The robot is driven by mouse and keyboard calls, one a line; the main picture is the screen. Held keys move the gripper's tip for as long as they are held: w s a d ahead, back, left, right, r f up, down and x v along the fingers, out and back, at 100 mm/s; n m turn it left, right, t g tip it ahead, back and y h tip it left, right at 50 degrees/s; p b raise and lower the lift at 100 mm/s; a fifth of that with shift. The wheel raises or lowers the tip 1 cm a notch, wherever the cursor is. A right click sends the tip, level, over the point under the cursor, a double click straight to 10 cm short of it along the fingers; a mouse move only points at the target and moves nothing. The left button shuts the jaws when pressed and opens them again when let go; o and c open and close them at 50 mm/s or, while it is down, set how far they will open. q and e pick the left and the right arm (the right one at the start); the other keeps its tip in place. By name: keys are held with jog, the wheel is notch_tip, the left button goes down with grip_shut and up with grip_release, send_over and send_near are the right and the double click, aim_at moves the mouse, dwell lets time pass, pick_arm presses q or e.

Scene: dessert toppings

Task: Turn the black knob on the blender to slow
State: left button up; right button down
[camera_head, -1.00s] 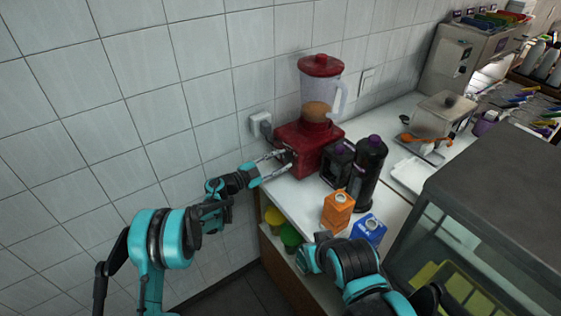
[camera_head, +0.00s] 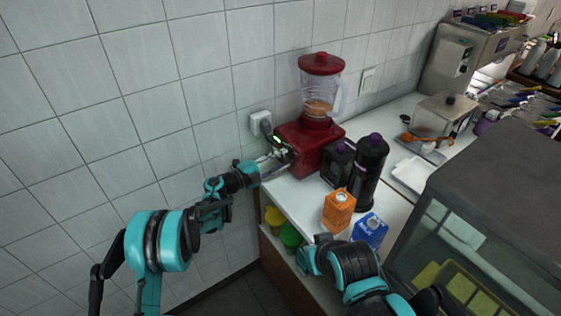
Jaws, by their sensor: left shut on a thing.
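The red blender (camera_head: 312,150) stands on the counter against the tiled wall. Its clear jug (camera_head: 320,95) has a red lid and some tan-brown contents low inside. My left gripper (camera_head: 285,156) reaches the blender's front left face with its fingers closed together there. It is shut on the black knob, which the fingers mostly hide. A small green glow shows on the blender beside the fingers. My right arm comes in at the bottom, but its gripper is not in view.
A dark box-shaped container (camera_head: 337,163) and a tall black bottle (camera_head: 368,172) stand right of the blender. An orange carton (camera_head: 338,210) and a blue carton (camera_head: 370,231) stand near the front. A wall socket (camera_head: 260,122) with a plug is close behind the left gripper.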

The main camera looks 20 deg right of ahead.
pick_arm(q)
jog(key=shift+m, duration=0.6)
jog(key=o, duration=1.1)
jog(key=shift+o, duration=0.2)
jog(key=shift+a, duration=0.15)
jog(key=v, duration=1.1)
jog(key=shift+s+a, duration=0.15)
jog(key=shift+a, duration=0.2)
